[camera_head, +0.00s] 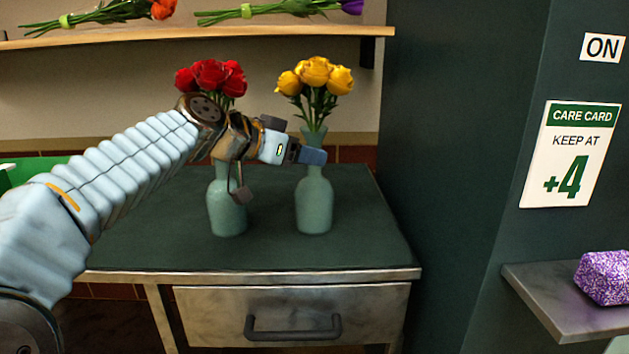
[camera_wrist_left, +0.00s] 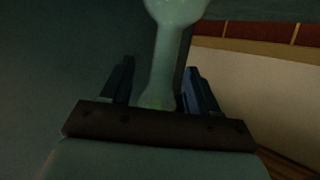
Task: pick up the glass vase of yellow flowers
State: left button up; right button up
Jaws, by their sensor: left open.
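The glass vase of yellow flowers (camera_head: 314,207) stands upright on the dark counter, a pale green bottle shape with yellow roses (camera_head: 315,72) in its neck. My left gripper (camera_head: 313,155) comes in from the left at the height of the vase's neck and covers part of it. In the left wrist view the vase (camera_wrist_left: 176,12) shows with its narrow neck running between the two dark fingers of my left gripper (camera_wrist_left: 159,68). The fingers are apart, one on each side of the neck, and not closed on it. My right gripper is not in view.
A matching vase (camera_head: 227,210) with red roses (camera_head: 212,76) stands to the left, partly behind my left arm. The counter (camera_head: 150,245) has a drawer below. A shelf (camera_head: 250,33) with loose flowers hangs above. A dark wall (camera_head: 455,150) rises on the right.

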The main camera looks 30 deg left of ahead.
pick_arm(q)
jog(key=x, duration=0.4)
jog(key=shift+w+a+f+p, duration=0.1)
jog(key=shift+a+f+p, duration=0.2)
jog(key=shift+p, duration=0.1)
jog(key=c, duration=1.1)
grip_shut()
jog(key=shift+r, duration=0.15)
